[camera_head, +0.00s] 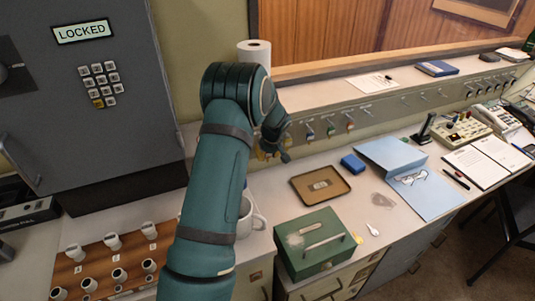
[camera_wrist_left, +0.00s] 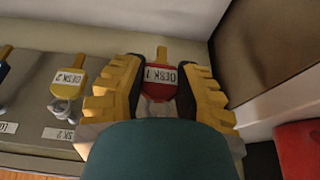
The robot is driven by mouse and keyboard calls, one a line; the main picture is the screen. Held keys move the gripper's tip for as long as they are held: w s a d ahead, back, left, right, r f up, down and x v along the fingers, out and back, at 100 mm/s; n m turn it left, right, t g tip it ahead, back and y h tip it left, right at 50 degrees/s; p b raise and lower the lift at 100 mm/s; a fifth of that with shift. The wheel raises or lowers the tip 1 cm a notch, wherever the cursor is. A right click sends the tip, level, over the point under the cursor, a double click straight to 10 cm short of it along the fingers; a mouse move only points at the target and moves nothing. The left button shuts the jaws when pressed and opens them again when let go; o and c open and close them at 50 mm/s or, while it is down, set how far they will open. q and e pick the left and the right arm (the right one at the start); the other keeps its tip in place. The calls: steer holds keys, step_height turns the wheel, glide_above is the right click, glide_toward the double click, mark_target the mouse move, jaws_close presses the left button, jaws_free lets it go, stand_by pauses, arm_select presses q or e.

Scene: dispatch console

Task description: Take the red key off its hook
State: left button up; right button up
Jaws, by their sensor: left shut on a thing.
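The red key (camera_wrist_left: 158,90), with a white tag reading DESK 1, sits between the two yellow fingers of my left gripper (camera_wrist_left: 155,92) in the left wrist view. The gripper is shut on it. The key is close to the grey hook rail, and its hook is hidden, so I cannot tell whether it still hangs there. In the head view my left gripper (camera_head: 270,150) is at the left end of the rail (camera_head: 400,105), mostly hidden behind my arm, and the red key is not visible. My right gripper is in neither view.
A yellow-headed key (camera_wrist_left: 68,85) tagged DESK 2 hangs beside the red one. A white mug (camera_head: 257,219) stands below my forearm, and a paper roll (camera_head: 255,52) stands behind it. A green cash box (camera_head: 314,245) and brown tray (camera_head: 320,184) are on the counter.

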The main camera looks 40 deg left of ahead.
arm_select(q)
steer(key=d, duration=0.1)
steer(key=s+d+r, duration=0.1)
steer(key=d, duration=0.1)
steer(key=s+d+r, duration=0.1)
steer(key=shift+s+d, duration=0.15)
stand_by(0.4)
